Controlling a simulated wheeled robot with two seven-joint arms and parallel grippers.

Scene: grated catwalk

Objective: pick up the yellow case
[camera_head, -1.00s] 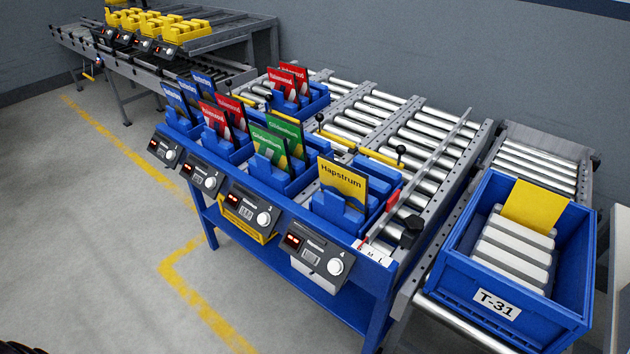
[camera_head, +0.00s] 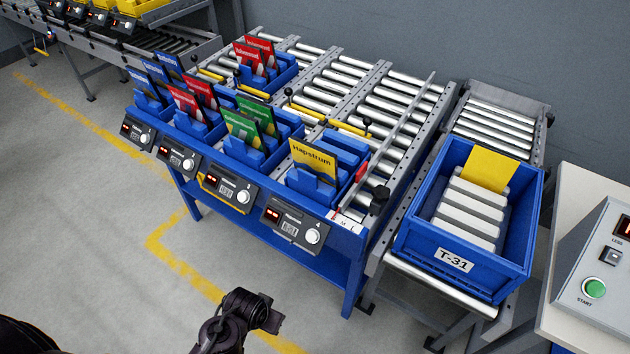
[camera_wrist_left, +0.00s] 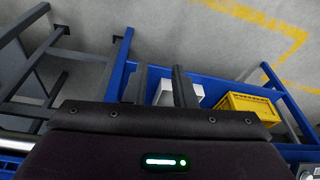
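The yellow case, marked "Hapstrum" (camera_head: 314,158), stands tilted in a blue holder (camera_head: 318,193) at the near right end of the rack, above the station marked 4. Part of my dark arm (camera_head: 240,315) shows at the bottom of the head view, apart from the case and below the rack. The yellow case cannot be made out in that view. My right gripper is not in view.
Red, blue and green cases stand in neighbouring holders. A blue tote "T-31" (camera_head: 458,262) holds white items and a yellow card (camera_head: 490,168). A control box (camera_head: 598,268) is at right. A yellow crate (camera_wrist_left: 250,106) is low under the rack. Floor in front is clear.

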